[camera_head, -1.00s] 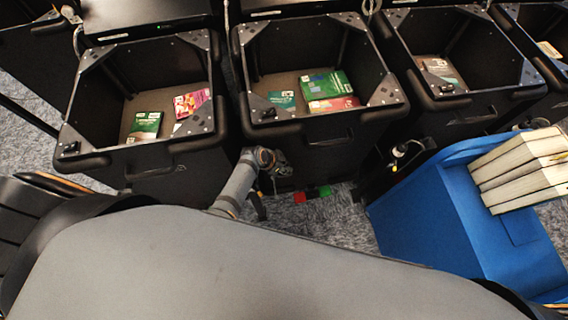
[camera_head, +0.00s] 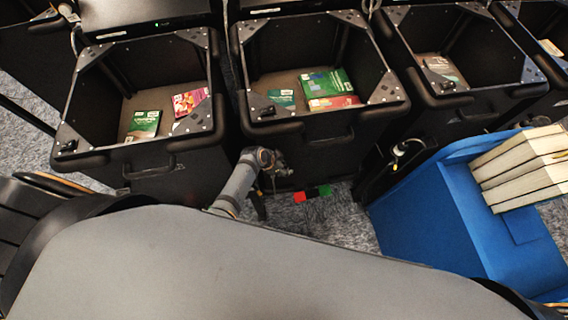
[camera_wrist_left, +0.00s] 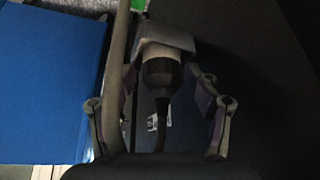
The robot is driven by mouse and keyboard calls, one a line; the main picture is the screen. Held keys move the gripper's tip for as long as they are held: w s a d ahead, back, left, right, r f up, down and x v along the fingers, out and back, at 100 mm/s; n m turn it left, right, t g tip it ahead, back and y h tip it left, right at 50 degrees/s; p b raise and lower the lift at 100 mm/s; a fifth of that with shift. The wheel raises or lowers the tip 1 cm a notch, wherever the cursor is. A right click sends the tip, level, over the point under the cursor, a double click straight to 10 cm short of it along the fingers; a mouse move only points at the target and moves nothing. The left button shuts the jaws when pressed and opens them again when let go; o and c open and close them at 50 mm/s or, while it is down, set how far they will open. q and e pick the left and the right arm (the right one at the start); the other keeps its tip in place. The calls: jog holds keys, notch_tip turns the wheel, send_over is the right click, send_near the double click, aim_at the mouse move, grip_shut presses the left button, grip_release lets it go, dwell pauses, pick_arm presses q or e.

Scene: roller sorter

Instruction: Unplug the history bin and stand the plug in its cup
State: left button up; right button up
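A dark plug (camera_wrist_left: 162,72) with a cable running down from it sits against a grey housing (camera_wrist_left: 166,37) in the left wrist view. My left gripper (camera_wrist_left: 163,82) has its fingers on both sides of the plug, with a narrow gap showing at each side. In the head view my left gripper (camera_head: 272,178) is low in front of the middle bin (camera_head: 318,132); its fingertips and the plug are too small and dark to make out there. I cannot tell which bin is the history bin. I cannot make out the cup. My right gripper is not in view.
Black bins holding books stand in a row, including a left bin (camera_head: 140,160) and a right bin (camera_head: 480,105). A blue cart (camera_head: 420,225) with thick books (camera_head: 520,170) stands at the right.

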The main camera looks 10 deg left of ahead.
pick_arm(q)
jog(key=shift+s+a+r, duration=0.1)
jog(key=v, duration=1.1)
jog(key=shift+r, duration=0.35)
jog(key=shift+s+a, duration=0.15)
jog(key=s+a+r+n+y, duration=0.5)
jog(key=s+a+r+n, duration=0.4)
jog(key=r, duration=0.4)
jog(key=s+a+f+m+g, duration=0.1)
jog(key=a+f, duration=0.1)
jog(key=f, duration=1)
jog(key=s+a+f+g, duration=0.1)
jog(key=f, duration=1.1)
jog(key=s+a+f+g, duration=0.1)
jog(key=s+f, duration=1.7)
jog(key=s, duration=0.1)
jog(key=shift+s+a+f, duration=0.2)
jog(key=shift+s+f, duration=0.05)
jog(key=shift+s, duration=0.05)
